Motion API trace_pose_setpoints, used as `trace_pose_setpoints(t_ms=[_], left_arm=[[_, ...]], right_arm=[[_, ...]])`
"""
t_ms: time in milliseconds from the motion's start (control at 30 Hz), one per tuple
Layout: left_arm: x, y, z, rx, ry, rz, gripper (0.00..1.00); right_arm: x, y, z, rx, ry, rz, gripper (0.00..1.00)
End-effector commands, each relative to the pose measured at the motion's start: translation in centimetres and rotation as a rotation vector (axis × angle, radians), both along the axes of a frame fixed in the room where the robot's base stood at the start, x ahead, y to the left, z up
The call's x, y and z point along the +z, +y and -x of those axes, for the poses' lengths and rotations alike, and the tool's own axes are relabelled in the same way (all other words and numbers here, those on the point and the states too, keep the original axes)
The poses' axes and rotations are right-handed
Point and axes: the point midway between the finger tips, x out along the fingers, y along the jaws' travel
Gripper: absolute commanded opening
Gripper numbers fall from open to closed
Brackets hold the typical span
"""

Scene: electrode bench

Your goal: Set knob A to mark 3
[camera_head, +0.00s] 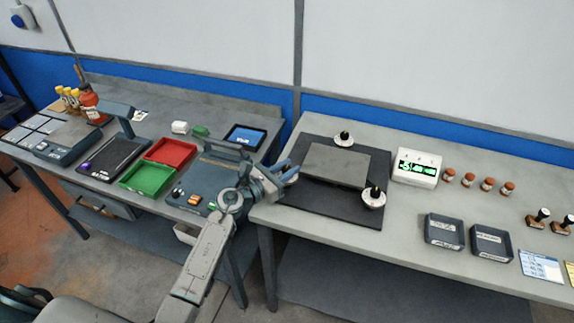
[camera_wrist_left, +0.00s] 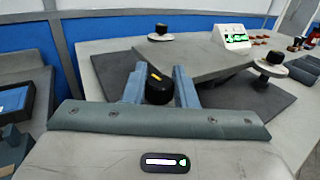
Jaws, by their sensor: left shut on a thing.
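My left gripper (camera_head: 286,174) is at the left edge of the dark mat (camera_head: 345,213) on the right-hand bench. In the left wrist view its two fingers are shut on a black knob (camera_wrist_left: 158,88) with a yellow mark on top. In the head view the gripper hides this knob, and its dial cannot be read. Two other black knobs on white round dials stand by the grey plate (camera_head: 335,163): one at the back (camera_head: 344,136) and one at the right (camera_head: 374,192). I cannot read which knob is A. My right gripper is not in view.
A white meter with green digits (camera_head: 416,169) stands right of the mat, beside several small brown-capped jars. Two dark trays (camera_head: 444,231) (camera_head: 492,243) lie further right. The left bench holds a red tray (camera_head: 170,153), a green tray (camera_head: 147,176) and a tablet (camera_head: 245,137).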

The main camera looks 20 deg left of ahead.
Motion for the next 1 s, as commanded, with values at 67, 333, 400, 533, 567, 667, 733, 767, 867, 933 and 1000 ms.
trace_pose_setpoints(t_ms=[67, 333, 400, 533, 567, 667, 733, 767, 867, 933, 1000], left_arm=[[0.4, -0.2, 0.1, 0.054, 0.003, 0.003, 0.02], [0.4, -0.1, 0.1, 0.230, 0.002, 0.001, 0.02], [0.3, -0.1, 0.1, 0.266, 0.002, 0.001, 0.02], [0.2, -0.1, 0.0, 0.317, 0.002, 0.000, 0.02], [0.2, -0.1, 0.0, 0.326, 0.002, 0.000, 0.02], [0.1, 0.0, 0.0, 0.348, 0.001, 0.000, 0.02], [0.1, 0.0, 0.0, 0.357, 0.000, -0.001, 0.02], [0.0, 0.0, 0.0, 0.359, 0.000, -0.001, 0.02], [0.0, 0.0, 0.0, 0.363, 0.000, -0.002, 0.02], [0.0, 0.0, 0.0, 0.363, 0.000, -0.002, 0.02], [0.0, 0.0, 0.0, 0.363, 0.000, -0.002, 0.02]], right_arm=[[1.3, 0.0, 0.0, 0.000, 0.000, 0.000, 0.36], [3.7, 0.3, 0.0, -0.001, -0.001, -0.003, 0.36], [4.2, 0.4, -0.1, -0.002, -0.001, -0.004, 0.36], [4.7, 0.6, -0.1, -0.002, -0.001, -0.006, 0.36], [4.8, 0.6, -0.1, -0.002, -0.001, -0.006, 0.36], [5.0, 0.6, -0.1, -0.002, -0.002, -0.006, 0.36], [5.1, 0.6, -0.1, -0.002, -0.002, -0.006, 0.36], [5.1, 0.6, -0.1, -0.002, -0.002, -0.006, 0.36], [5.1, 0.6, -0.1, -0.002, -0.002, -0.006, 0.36], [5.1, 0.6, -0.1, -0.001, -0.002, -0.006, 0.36], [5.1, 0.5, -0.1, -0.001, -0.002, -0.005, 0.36]])
